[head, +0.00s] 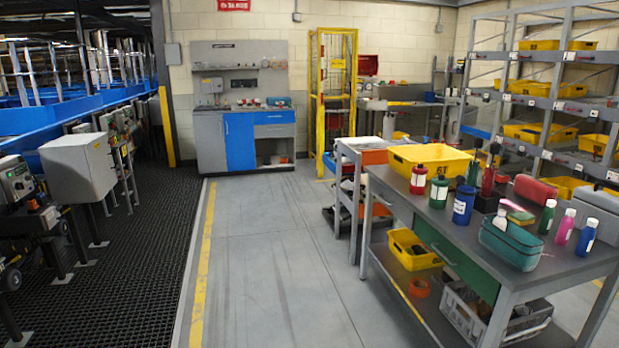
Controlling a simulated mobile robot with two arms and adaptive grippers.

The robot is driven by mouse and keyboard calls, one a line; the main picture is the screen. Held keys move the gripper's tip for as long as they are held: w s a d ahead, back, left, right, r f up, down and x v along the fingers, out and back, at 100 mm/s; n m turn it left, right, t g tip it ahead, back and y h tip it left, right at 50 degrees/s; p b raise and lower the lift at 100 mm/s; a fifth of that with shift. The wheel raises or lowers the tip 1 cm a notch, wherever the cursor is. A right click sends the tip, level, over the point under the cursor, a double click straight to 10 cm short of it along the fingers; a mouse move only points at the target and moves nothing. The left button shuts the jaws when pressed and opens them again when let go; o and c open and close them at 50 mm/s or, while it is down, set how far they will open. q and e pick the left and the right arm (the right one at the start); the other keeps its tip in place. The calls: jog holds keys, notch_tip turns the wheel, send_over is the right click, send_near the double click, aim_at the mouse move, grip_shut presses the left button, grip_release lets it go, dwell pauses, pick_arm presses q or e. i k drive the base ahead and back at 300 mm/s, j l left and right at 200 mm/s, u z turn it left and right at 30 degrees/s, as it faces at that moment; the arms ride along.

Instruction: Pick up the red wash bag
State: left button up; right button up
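A red bag-like item (535,189), apparently the red wash bag, lies on the grey-topped workbench (458,222) at the right of the head view. It is toward the bench's back edge, behind several bottles. Neither of my grippers is in view, so nothing is seen touching the red bag.
Several bottles, including a blue one (463,204), stand around the bags. A yellow bin (430,160) sits on the bench's far end. A shelf cart (346,190) stands beyond it. The grey floor (280,260) left of the bench is clear.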

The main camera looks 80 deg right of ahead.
aim_at(536, 192)
jog(key=z, duration=3.5)
